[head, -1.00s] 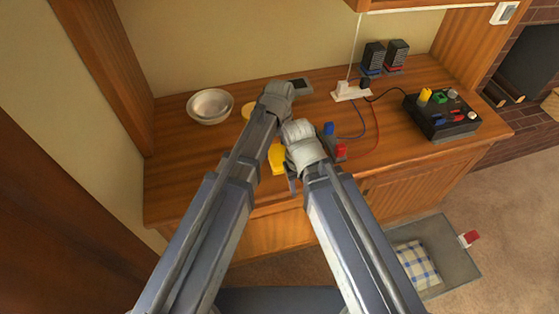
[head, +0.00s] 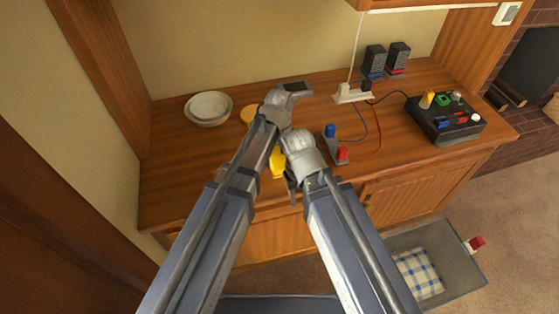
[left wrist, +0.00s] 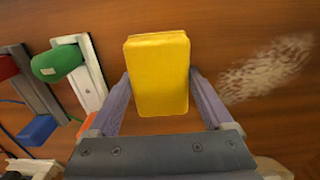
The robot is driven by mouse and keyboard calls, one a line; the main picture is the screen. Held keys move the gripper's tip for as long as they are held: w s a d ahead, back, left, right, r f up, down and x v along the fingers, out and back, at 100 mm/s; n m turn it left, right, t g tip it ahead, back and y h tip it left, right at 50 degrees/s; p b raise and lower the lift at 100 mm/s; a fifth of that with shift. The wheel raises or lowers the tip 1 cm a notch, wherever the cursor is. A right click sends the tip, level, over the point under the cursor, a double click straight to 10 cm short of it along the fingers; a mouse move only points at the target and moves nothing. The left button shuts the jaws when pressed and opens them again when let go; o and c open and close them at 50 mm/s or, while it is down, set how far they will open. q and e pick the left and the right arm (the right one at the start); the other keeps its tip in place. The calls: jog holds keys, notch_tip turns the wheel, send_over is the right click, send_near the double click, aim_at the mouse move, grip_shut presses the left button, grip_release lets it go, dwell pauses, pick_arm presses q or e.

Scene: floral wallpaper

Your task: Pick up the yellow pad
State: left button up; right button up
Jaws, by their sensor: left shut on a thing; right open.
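The yellow pad (left wrist: 160,72) is a rounded block in the left wrist view, between the two fingers of my left gripper (left wrist: 160,88), which is shut on it. I cannot tell whether it is clear of the counter. In the head view, a yellow piece, apparently the pad (head: 278,163), shows between my arms. My left wrist (head: 276,108) is above it in the picture, and the left fingers are hidden by my arm. My right gripper (head: 293,180) is close to the right of the pad, open, its fingers mostly hidden.
A grey base with blue and red levers (head: 336,140) stands right of my right gripper; a green piece (left wrist: 60,63) on a white base stands beside the pad. A bowl (head: 208,108), yellow disc (head: 249,114), power strip (head: 352,94) and control box (head: 447,120) occupy the wooden counter (head: 180,165).

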aim_at(280, 157)
pick_arm(q)
jog(key=c, duration=0.4)
jog(key=shift+r, duration=0.1)
notch_tip(280, 157, up, 10)
jog(key=p, duration=1)
